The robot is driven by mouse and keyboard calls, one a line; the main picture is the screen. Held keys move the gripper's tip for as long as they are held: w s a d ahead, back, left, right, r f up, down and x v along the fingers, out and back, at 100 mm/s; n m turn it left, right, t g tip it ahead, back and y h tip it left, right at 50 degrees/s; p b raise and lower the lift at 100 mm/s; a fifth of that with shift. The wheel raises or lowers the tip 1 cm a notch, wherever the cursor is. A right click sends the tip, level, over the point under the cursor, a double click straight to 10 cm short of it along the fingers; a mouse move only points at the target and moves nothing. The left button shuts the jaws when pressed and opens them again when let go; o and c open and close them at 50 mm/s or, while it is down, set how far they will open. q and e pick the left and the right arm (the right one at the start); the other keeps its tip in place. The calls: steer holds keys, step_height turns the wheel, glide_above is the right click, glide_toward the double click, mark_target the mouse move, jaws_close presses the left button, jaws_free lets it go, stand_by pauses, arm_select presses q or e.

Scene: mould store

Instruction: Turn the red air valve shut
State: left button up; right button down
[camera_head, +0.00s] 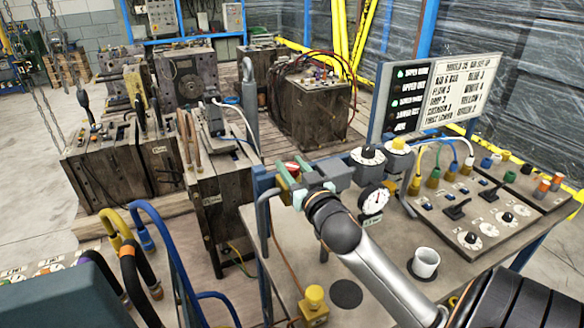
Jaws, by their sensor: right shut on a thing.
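The red air valve (291,167) shows as a small patch of red at the left end of a pipe fitting on the back left edge of the workbench. My right arm reaches in from the lower right, and its gripper (292,182) is at the valve, shut on it. The fingers and wrist hide most of the valve, so I cannot tell which way its handle points. A pressure gauge (374,202) with a white dial stands just right of the gripper. My left gripper is not in view.
Right of the gripper stand a black-and-white knob (368,156) and a yellow knob (398,144). Heavy moulds (225,205) stand left.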

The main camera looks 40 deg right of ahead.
steer(key=m+g+h+b, duration=0.1)
steer(key=m+g+h, duration=0.1)
steer(key=h, duration=0.2)
steer(key=shift+f+m, duration=0.1)
steer(key=shift+m, duration=0.3)
steer(key=shift+m+g+h+b, duration=0.5)
steer(key=shift+m+h+b, duration=0.1)
steer(key=shift+h, duration=0.2)
steer(key=shift+c, duration=2.2)
jaws_free()
